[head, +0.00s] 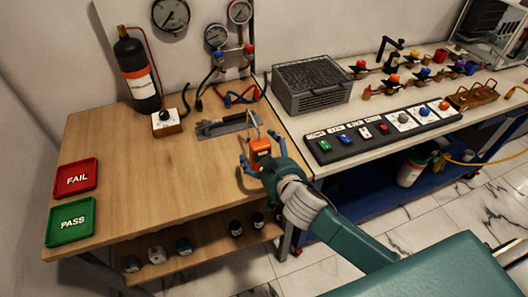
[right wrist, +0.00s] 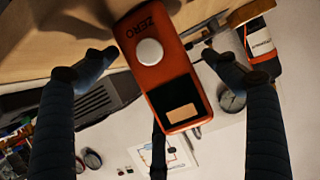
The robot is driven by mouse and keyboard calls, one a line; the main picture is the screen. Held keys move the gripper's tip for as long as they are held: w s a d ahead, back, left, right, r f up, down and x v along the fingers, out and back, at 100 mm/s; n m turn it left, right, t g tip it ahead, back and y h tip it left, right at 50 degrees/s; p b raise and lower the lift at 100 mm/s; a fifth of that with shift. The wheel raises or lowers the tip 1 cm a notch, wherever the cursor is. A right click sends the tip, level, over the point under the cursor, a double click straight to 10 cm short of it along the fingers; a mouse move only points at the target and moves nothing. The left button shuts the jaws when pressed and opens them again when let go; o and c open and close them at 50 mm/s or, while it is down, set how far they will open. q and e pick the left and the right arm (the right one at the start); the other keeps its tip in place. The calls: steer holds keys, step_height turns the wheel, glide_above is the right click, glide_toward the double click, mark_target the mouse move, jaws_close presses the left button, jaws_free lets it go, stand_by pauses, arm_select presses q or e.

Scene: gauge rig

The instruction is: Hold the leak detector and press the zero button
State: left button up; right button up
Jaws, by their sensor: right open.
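The leak detector (head: 261,146) is an orange handheld box near the right edge of the wooden bench. A thin bent wire rises beside it. In the right wrist view the detector (right wrist: 174,88) shows its face, with the word ZERO, a round white zero button (right wrist: 149,52) and a dark screen with a tan patch. My right gripper (head: 259,152) is open around the detector. In the right wrist view its fingers lie on both sides of the box, with gaps visible. Whether the detector rests on the bench is hidden. My left gripper is not in view.
A grey bracket-like fixture (head: 222,125) lies just behind the detector. Red FAIL (head: 92,188) and green PASS (head: 90,222) trays are at the left. A black cylinder (head: 135,75) stands at the back. A button panel (head: 345,148) is on the right bench. The wooden bench's middle is clear.

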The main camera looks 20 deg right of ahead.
steer(key=c, duration=1.5)
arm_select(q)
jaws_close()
arm_select(e)
steer(key=shift+c, duration=0.3)
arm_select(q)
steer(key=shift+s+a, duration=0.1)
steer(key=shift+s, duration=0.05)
